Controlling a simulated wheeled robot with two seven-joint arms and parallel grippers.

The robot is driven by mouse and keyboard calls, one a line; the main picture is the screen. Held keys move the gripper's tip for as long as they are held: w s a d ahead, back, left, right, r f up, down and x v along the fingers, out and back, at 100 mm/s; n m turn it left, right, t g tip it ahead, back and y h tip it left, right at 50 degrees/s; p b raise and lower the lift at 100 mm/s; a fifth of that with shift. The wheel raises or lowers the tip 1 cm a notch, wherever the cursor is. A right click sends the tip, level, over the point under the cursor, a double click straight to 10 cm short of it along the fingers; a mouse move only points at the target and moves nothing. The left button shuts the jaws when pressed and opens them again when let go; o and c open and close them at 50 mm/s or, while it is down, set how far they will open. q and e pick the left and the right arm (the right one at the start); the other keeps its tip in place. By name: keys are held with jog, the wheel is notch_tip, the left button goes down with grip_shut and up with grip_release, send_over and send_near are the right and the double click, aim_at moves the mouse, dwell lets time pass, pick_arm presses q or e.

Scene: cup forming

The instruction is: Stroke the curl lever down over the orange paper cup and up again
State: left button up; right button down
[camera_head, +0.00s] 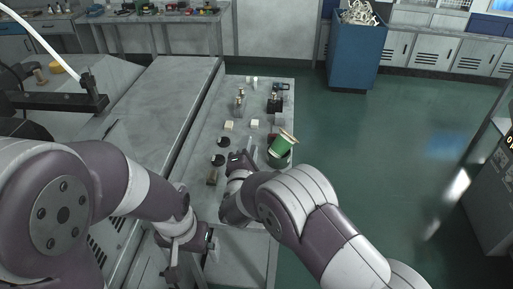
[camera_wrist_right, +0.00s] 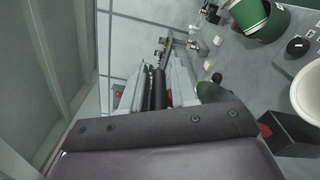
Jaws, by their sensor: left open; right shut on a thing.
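My right gripper (camera_wrist_right: 157,88) is shut on a dark cylindrical bar (camera_wrist_right: 159,90), which looks like the grip of the curl lever. In the head view my right gripper (camera_head: 238,160) is at the middle of the narrow grey bench, largely covered by its own wrist. My left gripper (camera_head: 190,265) is open, low in the head view near the bench's front part, and holds nothing that I can see. I cannot make out an orange paper cup in either view. The rest of the lever and the forming station are hidden by my right arm.
A green paper cup (camera_head: 281,145) leans in a dark green round holder (camera_head: 278,160) just right of my right gripper. Black knobs (camera_head: 223,142), pale blocks (camera_head: 229,125) and small metal fittings (camera_head: 239,103) stand along the grey bench (camera_head: 262,85).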

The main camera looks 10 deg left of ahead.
jog(key=shift+s+a, duration=0.1)
jog(key=shift+a, duration=0.6)
jog(key=shift+f, duration=0.2)
jog(key=c, duration=1.1)
grip_release()
jog(key=shift+r, duration=0.1)
